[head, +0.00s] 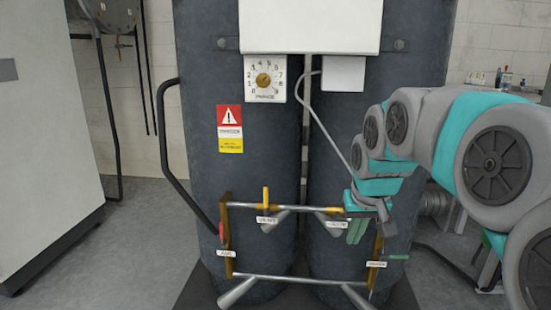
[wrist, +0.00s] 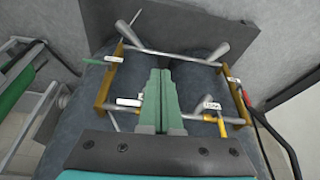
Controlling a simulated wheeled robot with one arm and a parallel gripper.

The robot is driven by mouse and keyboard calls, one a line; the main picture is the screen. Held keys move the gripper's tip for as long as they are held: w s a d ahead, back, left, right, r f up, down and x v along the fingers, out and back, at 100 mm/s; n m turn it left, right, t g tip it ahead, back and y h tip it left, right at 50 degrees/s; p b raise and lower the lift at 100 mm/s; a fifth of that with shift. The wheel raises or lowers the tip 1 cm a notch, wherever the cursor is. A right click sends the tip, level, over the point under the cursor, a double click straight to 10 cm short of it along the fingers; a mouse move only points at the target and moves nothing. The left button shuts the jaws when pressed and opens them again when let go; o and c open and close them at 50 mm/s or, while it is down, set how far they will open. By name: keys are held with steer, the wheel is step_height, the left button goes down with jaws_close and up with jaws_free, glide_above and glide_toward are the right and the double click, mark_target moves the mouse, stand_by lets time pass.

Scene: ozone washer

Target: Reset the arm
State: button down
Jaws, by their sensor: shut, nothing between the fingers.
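My grey and teal arm reaches in from the right in the head view. My gripper (head: 357,231) has green fingers, shut and empty, pointing down in front of the right tank near the upper pipe (head: 290,207). In the wrist view the gripper (wrist: 160,75) shows its two fingers side by side, touching, over the pipe frame. The ozone washer has two dark tanks (head: 205,120). A yellow valve handle (head: 266,198) stands upright on the upper pipe. A second yellow part shows near my gripper, partly hidden by it.
A green handle (head: 396,257) is at the lower right of the frame and a red handle (head: 222,233) at its left. A black hose (head: 163,150) curves along the left tank. A pale cabinet (head: 40,130) stands left. Grey floor (head: 140,240) between them is clear.

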steer(key=s+a+f+g, duration=0.1)
steer(key=s+f, duration=0.4)
steer(key=s, duration=0.5)
steer(key=s+a+f+g, duration=0.1)
steer(key=s+f+g, duration=0.2)
steer(key=s, duration=0.7)
steer(key=s+a+f+g, duration=0.1)
steer(key=s+a+f, duration=0.1)
steer(key=s+f, duration=0.4)
steer(key=s, duration=0.4)
steer(key=shift+s+f+n+g, duration=0.2)
steer(key=shift+f+n+g, duration=0.1)
steer(key=shift+g, duration=0.1)
